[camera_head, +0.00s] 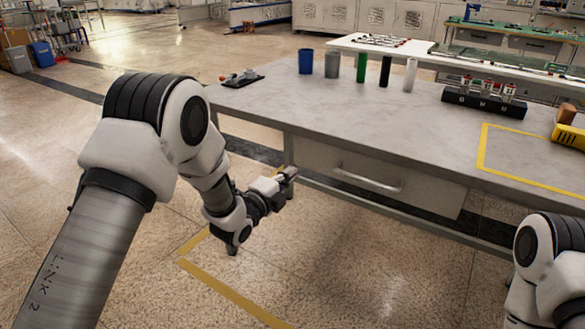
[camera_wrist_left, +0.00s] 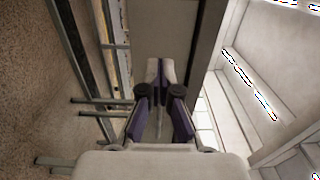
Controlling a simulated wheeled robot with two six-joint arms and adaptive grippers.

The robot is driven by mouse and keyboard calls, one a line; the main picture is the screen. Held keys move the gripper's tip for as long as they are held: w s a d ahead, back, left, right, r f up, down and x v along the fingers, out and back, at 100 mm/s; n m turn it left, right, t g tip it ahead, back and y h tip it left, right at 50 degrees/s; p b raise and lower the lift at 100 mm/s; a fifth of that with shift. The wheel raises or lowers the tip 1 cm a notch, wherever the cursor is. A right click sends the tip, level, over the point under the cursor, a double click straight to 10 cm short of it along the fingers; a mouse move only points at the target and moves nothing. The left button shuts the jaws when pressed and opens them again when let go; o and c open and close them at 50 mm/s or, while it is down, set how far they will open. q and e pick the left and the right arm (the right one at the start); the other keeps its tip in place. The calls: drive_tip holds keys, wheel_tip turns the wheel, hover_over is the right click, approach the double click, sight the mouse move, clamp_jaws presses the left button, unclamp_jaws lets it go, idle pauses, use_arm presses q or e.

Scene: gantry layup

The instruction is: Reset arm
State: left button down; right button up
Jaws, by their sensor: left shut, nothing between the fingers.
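My left arm comes in from the left in the head view. Its gripper (camera_head: 287,176) is beside the front left of the grey table (camera_head: 290,105), below the level of the tabletop. In the left wrist view the left gripper (camera_wrist_left: 160,68) has its fingers together with nothing between them. A part of my right arm shows at the lower right of the head view, but its gripper is out of the picture.
On the table stand blue (camera_head: 305,61), grey (camera_head: 332,64), green (camera_head: 362,67), black (camera_head: 385,71) and white (camera_head: 409,75) cylinders. A black rack (camera_head: 484,102) is at right. The drawer handle (camera_head: 366,181) faces me.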

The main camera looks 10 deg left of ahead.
use_arm(q)
drive_tip(key=s+a+f+n+g+y, duration=0.25)
drive_tip(key=s+f+n+g, duration=0.3)
drive_tip(key=s+f, duration=1.05)
drive_tip(key=s+a+f+n+g+y, duration=0.25)
drive_tip(key=s+f+n+g, duration=0.35)
drive_tip(key=s+f, duration=1)
drive_tip(key=s+a+n+g, duration=0.3)
drive_tip(key=s+n+g, duration=0.3)
drive_tip(key=s+n, duration=0.55)
wheel_tip(320, 180, up, 26)
drive_tip(key=s+m+p, duration=0.1)
drive_tip(key=p, duration=2.5)
drive_tip(key=shift+s+d+y+p, duration=0.2)
drive_tip(key=shift+y+p, duration=0.1)
drive_tip(key=shift+p, duration=0.05)
